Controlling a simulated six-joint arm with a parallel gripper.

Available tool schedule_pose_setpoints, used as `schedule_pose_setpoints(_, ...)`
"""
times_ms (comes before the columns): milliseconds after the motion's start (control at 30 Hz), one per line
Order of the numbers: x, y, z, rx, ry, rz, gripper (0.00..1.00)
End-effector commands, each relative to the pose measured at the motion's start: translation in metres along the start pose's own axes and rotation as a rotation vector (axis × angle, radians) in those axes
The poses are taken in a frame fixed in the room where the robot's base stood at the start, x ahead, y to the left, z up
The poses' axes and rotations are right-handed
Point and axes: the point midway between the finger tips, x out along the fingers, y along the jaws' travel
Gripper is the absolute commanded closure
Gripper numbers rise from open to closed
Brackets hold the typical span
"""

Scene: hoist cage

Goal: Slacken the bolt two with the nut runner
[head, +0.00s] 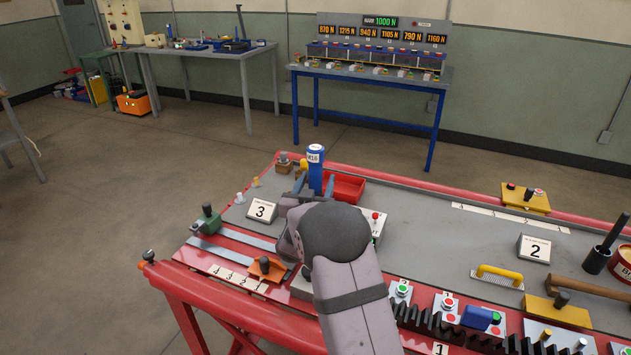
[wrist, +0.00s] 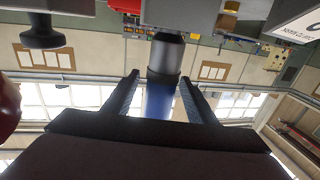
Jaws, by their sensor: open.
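The blue nut runner (head: 316,168), with a white label that seems to read M16, stands upright near the back left of the red-edged bench. My gripper (head: 314,186) is open with one finger on each side of it. In the wrist view, the nut runner (wrist: 160,95) sits between the fingertips of my gripper (wrist: 160,88), with a gap visible on both sides. On the far blue table, a row of blue-topped bolt stations (head: 375,72) stands under load displays (head: 382,34); the second from left reads 1215 N. I cannot make out bolt two itself.
A red tray (head: 345,188) lies just right of the nut runner.

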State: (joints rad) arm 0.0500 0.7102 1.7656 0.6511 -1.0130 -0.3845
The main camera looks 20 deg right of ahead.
Motion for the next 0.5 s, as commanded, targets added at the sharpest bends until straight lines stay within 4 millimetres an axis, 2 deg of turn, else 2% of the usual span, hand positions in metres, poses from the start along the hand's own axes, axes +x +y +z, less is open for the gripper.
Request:
schedule_pose_setpoints(200, 0.017, 0.0, 0.0, 0.0, -0.001, 0.001, 0.48)
schedule_pose_setpoints(500, 0.021, 0.0, 0.0, 0.001, 0.0, 0.0, 0.48)
